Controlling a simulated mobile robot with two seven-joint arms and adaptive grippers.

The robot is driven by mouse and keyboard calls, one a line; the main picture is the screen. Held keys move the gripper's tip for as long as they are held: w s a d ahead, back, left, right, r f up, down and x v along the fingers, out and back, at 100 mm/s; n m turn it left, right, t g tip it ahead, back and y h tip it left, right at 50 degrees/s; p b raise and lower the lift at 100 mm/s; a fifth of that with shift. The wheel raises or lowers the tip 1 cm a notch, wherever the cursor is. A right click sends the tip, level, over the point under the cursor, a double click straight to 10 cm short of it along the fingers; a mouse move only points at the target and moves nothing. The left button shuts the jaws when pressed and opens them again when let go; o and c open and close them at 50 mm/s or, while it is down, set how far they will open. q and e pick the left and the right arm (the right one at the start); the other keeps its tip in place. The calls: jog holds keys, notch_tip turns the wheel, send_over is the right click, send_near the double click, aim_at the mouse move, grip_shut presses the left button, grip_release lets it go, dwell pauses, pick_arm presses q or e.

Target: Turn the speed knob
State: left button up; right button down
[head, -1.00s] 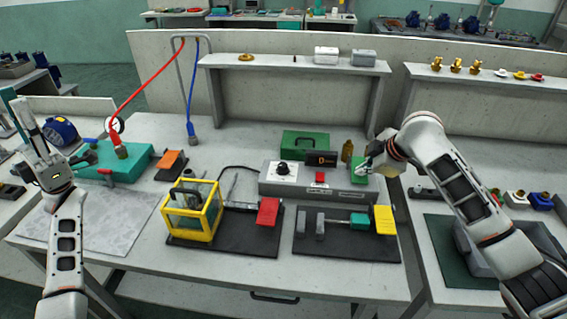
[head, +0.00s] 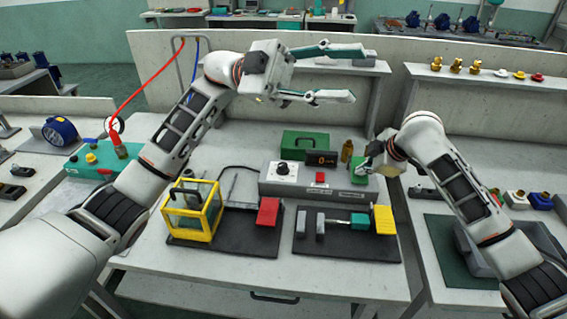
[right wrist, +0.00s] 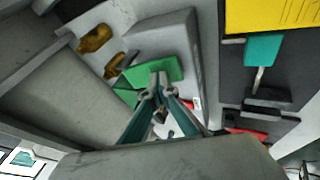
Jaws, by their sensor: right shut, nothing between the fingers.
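The speed knob (head: 283,168) is a black knob on a white dial, on the left part of the grey control box (head: 308,189). A red button (head: 320,177) sits on the box to its right, and a dark display (head: 321,158) with orange characters stands behind. My left gripper (head: 362,74) is open and empty, raised high in front of the shelf, well apart from the knob. My right gripper (head: 362,172) is shut and empty at the box's right end, by a green part (head: 358,179). The right wrist view shows its closed fingertips (right wrist: 157,84) over green.
A yellow-framed guard (head: 191,211) stands on a black plate front left. Another black plate (head: 345,247) with a yellow block (head: 384,219) lies front right. A green case (head: 304,144) and brown bottle (head: 347,150) stand behind the box. My left arm covers the bench's left part.

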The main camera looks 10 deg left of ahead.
pick_arm(q)
jog(key=s+d+f+t+y, duration=0.2)
jog(key=d+f+y, duration=0.1)
jog(key=d+f, duration=0.3)
jog(key=n+t+y, duration=0.2)
jog(key=t+y, duration=1)
jog(key=y, duration=0.5)
send_near(283, 165)
jog(key=x, duration=0.8)
jog(key=shift+f, duration=0.2)
jog(key=c, duration=1.1)
